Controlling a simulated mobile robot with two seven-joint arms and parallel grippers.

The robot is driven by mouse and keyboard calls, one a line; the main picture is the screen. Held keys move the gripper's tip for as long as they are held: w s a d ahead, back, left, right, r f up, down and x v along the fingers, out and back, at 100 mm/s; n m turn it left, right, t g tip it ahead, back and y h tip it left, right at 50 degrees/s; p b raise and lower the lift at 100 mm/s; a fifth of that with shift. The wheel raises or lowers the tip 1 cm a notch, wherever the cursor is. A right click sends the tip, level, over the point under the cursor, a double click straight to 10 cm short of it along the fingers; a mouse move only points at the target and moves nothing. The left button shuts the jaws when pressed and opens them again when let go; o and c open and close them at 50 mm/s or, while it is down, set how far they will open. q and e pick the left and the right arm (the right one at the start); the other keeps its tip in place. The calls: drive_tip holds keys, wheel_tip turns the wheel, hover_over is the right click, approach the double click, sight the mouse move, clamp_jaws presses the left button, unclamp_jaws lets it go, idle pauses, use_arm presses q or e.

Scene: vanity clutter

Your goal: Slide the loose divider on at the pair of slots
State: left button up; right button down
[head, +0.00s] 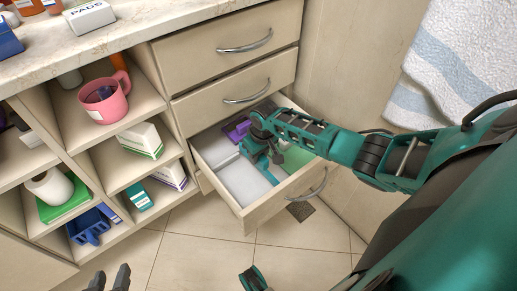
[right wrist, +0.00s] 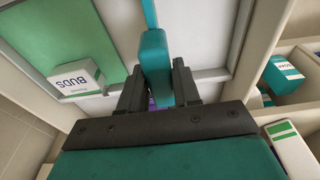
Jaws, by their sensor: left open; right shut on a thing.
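My right gripper (right wrist: 158,92) is shut on a teal piece (right wrist: 154,62) that looks like the loose divider. In the right wrist view its thick end is between the fingers and a thin strip runs away toward the top edge. In the head view the right gripper is down inside the open drawer (head: 243,213), and the teal divider (head: 268,174) shows partly below the wrist. A pale fixed divider (right wrist: 205,74) crosses the drawer in the right wrist view. I cannot make out the pair of slots. My left gripper (head: 110,280) is open and empty at the bottom left.
Open shelves with a pink mug (head: 103,101) stand left. A towel (head: 455,65) hangs right.

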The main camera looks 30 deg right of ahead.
drive_tip(key=shift+f+b, duration=0.4)
drive_tip(key=shift+f, duration=0.15)
drive_tip(key=shift+f+b, duration=0.9)
drive_tip(key=shift+f, duration=0.45)
drive_tip(key=c, duration=0.7)
unclamp_jaws()
drive_tip(key=r+p, duration=0.2)
drive_tip(key=r, duration=0.1)
drive_tip(key=s+r+p, duration=0.1)
drive_tip(key=r+p, duration=0.1)
drive_tip(key=r, duration=0.2)
drive_tip(key=r+p, duration=0.2)
drive_tip(key=r, duration=0.2)
drive_tip(key=shift+s+r, duration=0.25)
drive_tip(key=shift+s, duration=0.1)
drive_tip(key=shift+s+r, duration=0.1)
drive_tip(key=shift+r, duration=0.6)
